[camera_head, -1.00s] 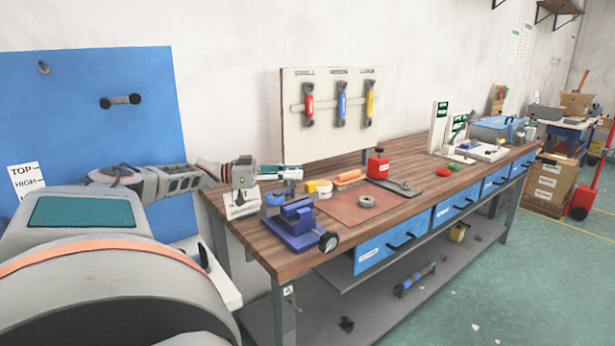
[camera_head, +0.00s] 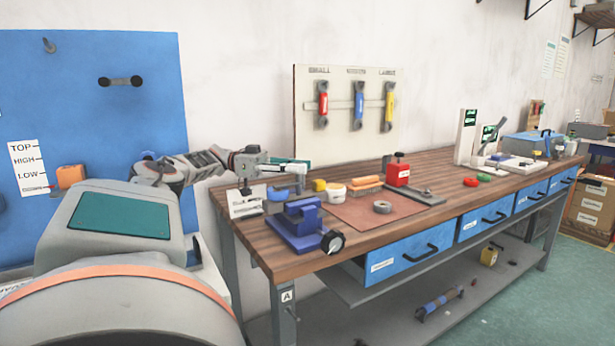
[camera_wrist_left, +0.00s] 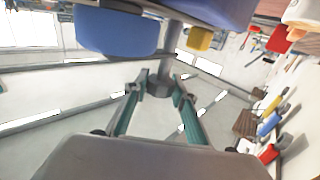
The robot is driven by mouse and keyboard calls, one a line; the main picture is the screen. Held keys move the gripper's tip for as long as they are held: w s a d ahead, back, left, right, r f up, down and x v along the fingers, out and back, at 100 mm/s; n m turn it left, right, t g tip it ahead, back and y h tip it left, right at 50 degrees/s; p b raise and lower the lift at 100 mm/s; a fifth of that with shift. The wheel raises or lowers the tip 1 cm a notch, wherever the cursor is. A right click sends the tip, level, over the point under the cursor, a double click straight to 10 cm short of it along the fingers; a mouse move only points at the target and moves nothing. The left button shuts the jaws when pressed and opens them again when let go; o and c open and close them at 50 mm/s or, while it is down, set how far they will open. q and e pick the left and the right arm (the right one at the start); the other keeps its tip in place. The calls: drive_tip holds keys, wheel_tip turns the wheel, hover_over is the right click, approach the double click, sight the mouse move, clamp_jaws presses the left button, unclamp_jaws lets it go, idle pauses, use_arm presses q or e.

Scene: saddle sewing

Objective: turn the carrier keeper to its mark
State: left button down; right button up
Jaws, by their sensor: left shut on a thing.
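My left gripper (camera_head: 296,167) reaches over the near left end of the wooden bench. In the left wrist view its teal fingers (camera_wrist_left: 160,88) close on a small dark grey round piece (camera_wrist_left: 161,89), below a grey post. This piece may be the carrier keeper; I cannot make out a mark on it. In the head view it is too small to tell apart. A blue roll (camera_head: 278,193) lies under the gripper, beside a white lettered sign (camera_head: 247,203). My right gripper is out of view.
A blue vise-like fixture (camera_head: 298,226) with a black wheel stands at the bench's front left. Behind it are a yellow block (camera_head: 319,185), a white tub (camera_head: 336,192) and a red block (camera_head: 398,171). A brown mat (camera_head: 352,211) carries a grey ring (camera_head: 382,207).

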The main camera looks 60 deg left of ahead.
use_arm(q)
drive_tip(key=shift+a+r, duration=0.1)
drive_tip(key=shift+r, duration=0.35)
drive_tip(key=c, duration=1.6)
unclamp_jaws()
drive_tip(key=shift+f, duration=0.25)
drive_tip(key=shift+f, duration=0.1)
wheel_tip(320, 180, up, 10)
drive_tip(key=shift+r, duration=0.1)
